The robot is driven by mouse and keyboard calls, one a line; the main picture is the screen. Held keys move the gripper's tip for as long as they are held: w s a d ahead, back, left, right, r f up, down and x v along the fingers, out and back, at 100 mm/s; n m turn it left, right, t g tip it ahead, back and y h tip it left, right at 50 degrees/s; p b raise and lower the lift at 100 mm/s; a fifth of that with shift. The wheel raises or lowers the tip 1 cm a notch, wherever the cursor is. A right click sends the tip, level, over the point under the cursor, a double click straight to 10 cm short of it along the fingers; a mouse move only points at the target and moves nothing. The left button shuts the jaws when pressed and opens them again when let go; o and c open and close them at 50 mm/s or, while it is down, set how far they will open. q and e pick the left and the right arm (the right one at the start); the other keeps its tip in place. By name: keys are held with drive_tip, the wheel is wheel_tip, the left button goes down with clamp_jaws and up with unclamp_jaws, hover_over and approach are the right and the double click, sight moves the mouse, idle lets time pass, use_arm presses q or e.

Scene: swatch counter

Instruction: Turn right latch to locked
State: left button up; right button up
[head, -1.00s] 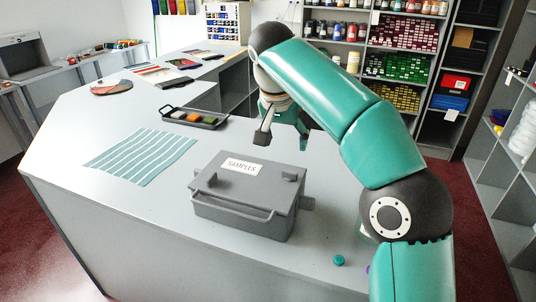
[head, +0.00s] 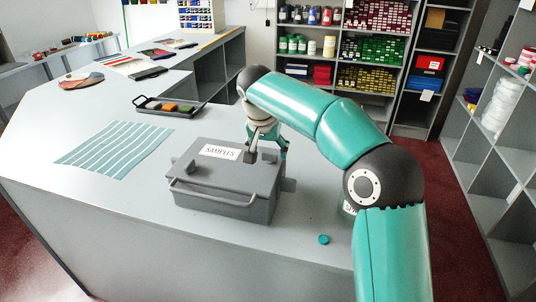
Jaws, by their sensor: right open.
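The grey sample box (head: 222,208) with a white "SAMPLES" label stands shut on the counter in the head view. A bar handle runs along its front. A small raised left latch (head: 188,168) shows on the lid. The right latch lies at the right part of the lid, largely hidden by my gripper, so I cannot tell its position. My right gripper (head: 267,153) is open and points down at the lid's right side. One finger is at or just above the right latch; contact cannot be told. My left gripper is out of view.
A teal cap (head: 323,239) lies on the counter right of the box. A striped cloth (head: 115,149) lies to the left, and a black tray (head: 170,109) of coloured blocks stands behind. The counter (head: 120,205) is bare at the front left. Shelves stand at the back and right.

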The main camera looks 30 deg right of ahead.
drive_tip(key=shift+x, duration=0.9)
drive_tip(key=shift+c, duration=0.2)
